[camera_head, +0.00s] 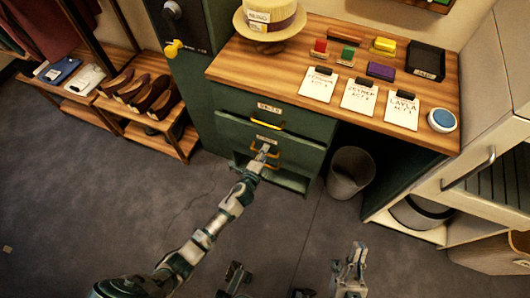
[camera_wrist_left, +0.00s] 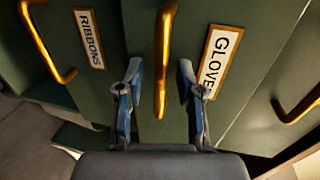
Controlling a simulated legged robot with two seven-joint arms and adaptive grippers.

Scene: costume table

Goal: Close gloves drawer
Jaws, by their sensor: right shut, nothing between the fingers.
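The gloves drawer (camera_wrist_left: 185,120) is green with a gold bar handle (camera_wrist_left: 163,60) and a white "GLOVE…" label (camera_wrist_left: 215,65), partly hidden by a finger in the left wrist view. In the head view its front (camera_head: 290,155) is in the desk's drawer stack and seems to stand out a little; how far is hard to tell. My left gripper (camera_head: 263,153) is at this handle. In the left wrist view its two fingers (camera_wrist_left: 160,95) are apart, one on each side of the handle, touching or not unclear. My right gripper (camera_head: 350,262) is shut and empty, low in the head view, away from the desk.
The ribbons drawer (camera_wrist_left: 95,80) lies beside it in the wrist view; another gold handle (camera_wrist_left: 300,100) is at the right. A grey bin (camera_head: 350,172) stands right of the drawers. A wooden shoe rack (camera_head: 150,140) is left.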

